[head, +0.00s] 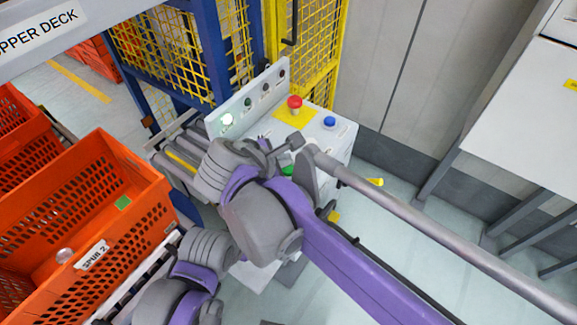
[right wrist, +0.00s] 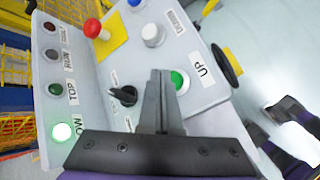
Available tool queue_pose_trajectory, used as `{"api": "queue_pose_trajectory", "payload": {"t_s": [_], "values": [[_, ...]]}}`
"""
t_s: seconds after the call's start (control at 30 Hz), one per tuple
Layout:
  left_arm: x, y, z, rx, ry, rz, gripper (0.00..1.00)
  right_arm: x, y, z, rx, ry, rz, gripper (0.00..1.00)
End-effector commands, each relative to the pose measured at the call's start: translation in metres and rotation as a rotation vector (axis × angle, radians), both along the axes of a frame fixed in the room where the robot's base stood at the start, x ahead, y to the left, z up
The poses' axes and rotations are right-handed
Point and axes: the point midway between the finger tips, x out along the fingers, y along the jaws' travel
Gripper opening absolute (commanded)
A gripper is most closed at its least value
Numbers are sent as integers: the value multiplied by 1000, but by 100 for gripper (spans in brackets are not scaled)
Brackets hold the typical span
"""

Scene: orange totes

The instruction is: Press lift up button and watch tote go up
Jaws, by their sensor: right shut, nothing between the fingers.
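The control box (head: 325,150) stands in front of the lift cage. Its green button (right wrist: 181,82), by an UP label, shows in the right wrist view; only a sliver of green shows in the head view. My right gripper (right wrist: 160,78) is shut and empty, its tips beside the green button; whether they touch it I cannot tell. In the head view the right gripper (head: 287,145) is over the box. A lamp (right wrist: 62,132) by a partly hidden label is lit white-green. An orange tote (head: 130,210) labelled SPUR 2 stands at left. I see no left gripper fingers.
A red button (head: 295,103) and a blue button (head: 330,122) sit on the box. A black knob (right wrist: 124,96) is close to my fingers. Yellow mesh (head: 180,50) with blue posts stands behind. A pale table (head: 520,110) is at right.

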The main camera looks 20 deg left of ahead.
Motion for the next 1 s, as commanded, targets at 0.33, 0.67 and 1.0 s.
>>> {"api": "queue_pose_trajectory", "payload": {"t_s": [0.33, 0.67, 1.0], "values": [[0, 0, 0, 0, 0, 0, 100, 0, 0, 0, 0, 0, 0, 0], [0, 0, 0, 0, 0, 0, 100, 0, 0, 0, 0, 0, 0, 0], [-1, 0, -4, 0, 2, 0, 100, 0, 0, -9, 0, 0, 0, 0]]}}
